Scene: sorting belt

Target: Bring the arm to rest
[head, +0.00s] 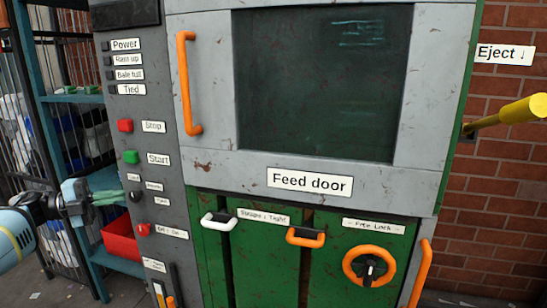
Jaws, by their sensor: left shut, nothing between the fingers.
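My left arm comes in from the left edge, and my left gripper (118,194) points right in front of the lower part of the grey control panel (133,204). The gripper is shut and empty. Its tips are close to a small dark knob in the picture, but I cannot tell whether they touch anything. My right gripper is not in view.
The baler's feed door (310,184) is shut, with an orange handle (186,84). Below are green panels with a white handle (218,220) and an orange wheel (369,266). A yellow lever (510,113) sticks out at right. Shelving with a red bin (122,238) stands at left.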

